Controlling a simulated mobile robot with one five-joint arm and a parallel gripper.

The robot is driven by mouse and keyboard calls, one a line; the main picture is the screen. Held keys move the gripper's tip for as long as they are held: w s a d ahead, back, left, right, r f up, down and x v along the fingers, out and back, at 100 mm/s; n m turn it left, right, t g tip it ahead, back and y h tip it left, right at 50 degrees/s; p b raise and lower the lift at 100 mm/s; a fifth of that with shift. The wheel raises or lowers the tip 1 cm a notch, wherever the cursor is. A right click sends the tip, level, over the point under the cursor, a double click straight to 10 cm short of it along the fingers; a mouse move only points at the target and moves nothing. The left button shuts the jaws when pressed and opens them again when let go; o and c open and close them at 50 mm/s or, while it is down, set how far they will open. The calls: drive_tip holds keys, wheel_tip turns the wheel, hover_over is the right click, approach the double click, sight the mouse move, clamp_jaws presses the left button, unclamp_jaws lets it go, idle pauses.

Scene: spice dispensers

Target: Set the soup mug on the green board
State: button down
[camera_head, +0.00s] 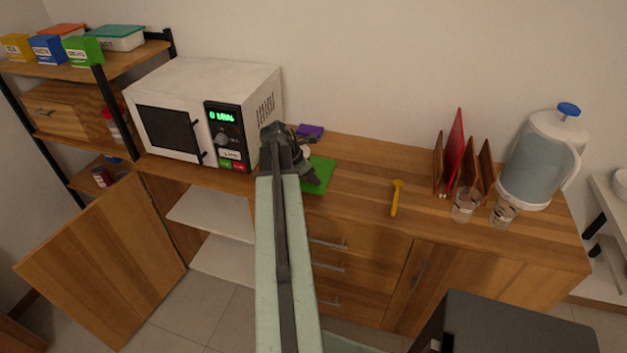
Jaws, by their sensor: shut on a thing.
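The green board (325,177) lies flat on the wooden counter, just right of the microwave. My gripper (312,179) is over the board's left part and hides some of it. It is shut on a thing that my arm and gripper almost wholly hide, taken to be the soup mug. A small pale patch shows beside the gripper, but I cannot tell whether it is the mug. I cannot tell whether the held thing touches the board.
A white microwave (180,90) stands to the left. A yellow spoon (397,197), clear glasses (466,205), a rack with boards (455,155) and a water jug (540,165) are to the right. A cabinet door (105,260) hangs open.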

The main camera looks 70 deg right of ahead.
drive_tip(key=shift+f, duration=0.1)
drive_tip(key=c, duration=1.4)
unclamp_jaws()
drive_tip(key=p+v, duration=1)
drive_tip(key=v, duration=0.2)
drive_tip(key=shift+s+r, duration=0.1)
drive_tip(key=shift+r, duration=0.15)
